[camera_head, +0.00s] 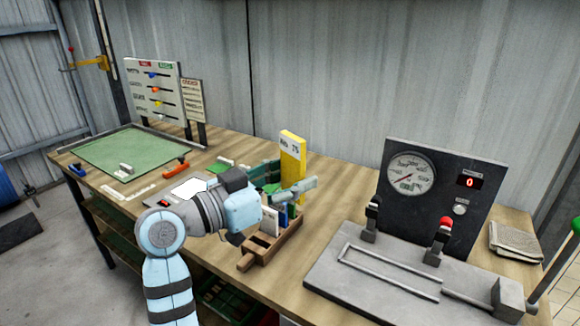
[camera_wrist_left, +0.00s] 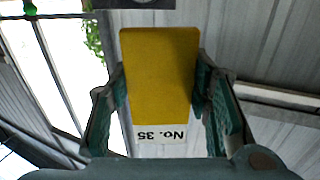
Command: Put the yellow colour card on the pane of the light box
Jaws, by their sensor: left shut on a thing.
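The yellow colour card (camera_head: 294,165) is upright in my left gripper (camera_head: 286,182), with a white label on it. In the left wrist view the yellow card (camera_wrist_left: 160,75) sits between the two green fingers, its label reading "No. 35" upside down. The gripper is shut on the card and holds it above the wooden card rack (camera_head: 247,262). The light box shows its bright white pane (camera_head: 188,187) to the left of my gripper; my arm hides part of the box. My right gripper is not in view.
The rack holds several other cards, partly hidden by the gripper. A green mat (camera_head: 120,152) and a slider board (camera_head: 152,90) are at the left. A grey press with a gauge panel (camera_head: 440,185) fills the right side. A folded cloth (camera_head: 515,241) lies at far right.

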